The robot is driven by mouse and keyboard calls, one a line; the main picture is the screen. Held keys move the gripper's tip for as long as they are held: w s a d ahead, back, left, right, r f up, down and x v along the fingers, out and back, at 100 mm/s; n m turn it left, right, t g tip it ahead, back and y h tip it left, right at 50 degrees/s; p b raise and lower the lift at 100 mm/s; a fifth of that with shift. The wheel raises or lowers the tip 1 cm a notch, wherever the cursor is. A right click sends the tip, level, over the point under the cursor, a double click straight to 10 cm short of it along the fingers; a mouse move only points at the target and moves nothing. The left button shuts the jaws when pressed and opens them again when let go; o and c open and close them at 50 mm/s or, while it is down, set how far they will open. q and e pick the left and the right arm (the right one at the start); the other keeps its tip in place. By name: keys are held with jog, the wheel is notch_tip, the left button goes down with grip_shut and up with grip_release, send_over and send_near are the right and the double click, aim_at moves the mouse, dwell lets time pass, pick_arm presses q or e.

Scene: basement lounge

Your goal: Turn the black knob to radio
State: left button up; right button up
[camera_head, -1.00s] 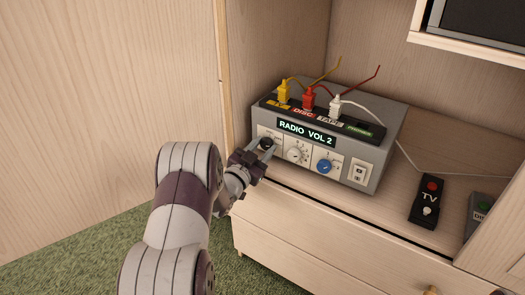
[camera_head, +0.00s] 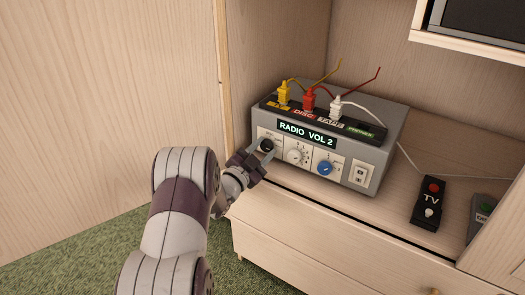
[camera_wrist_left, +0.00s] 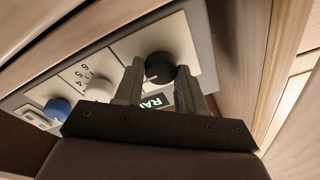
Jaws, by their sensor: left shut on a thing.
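The black knob (camera_head: 267,145) is the leftmost control on the front of the grey box. The box's display (camera_head: 306,134) reads "RADIO VOL 2". My left gripper (camera_head: 262,151) is at the knob, shut on it. In the left wrist view the black knob (camera_wrist_left: 160,67) sits between the two fingers of my left gripper (camera_wrist_left: 161,72), with a small light mark on its edge. The fingers partly hide the panel around the knob, and its printed labels are too small to read. My right gripper is not in view.
The grey box (camera_head: 388,135) stands on a wooden cabinet (camera_head: 330,206). Beside the black knob are a white knob (camera_head: 297,156), a blue knob (camera_head: 325,168) and white switches (camera_head: 361,174). Yellow, red and white plugs stand on top.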

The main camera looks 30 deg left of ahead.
pick_arm(q)
jog(key=o, duration=1.1)
jog(key=shift+c, duration=0.2)
jog(key=shift+s, duration=0.1)
jog(key=s+a+f+p, duration=0.1)
jog(key=s+p, duration=0.3)
jog(key=s, duration=0.8)
jog(key=shift+s+f, duration=0.25)
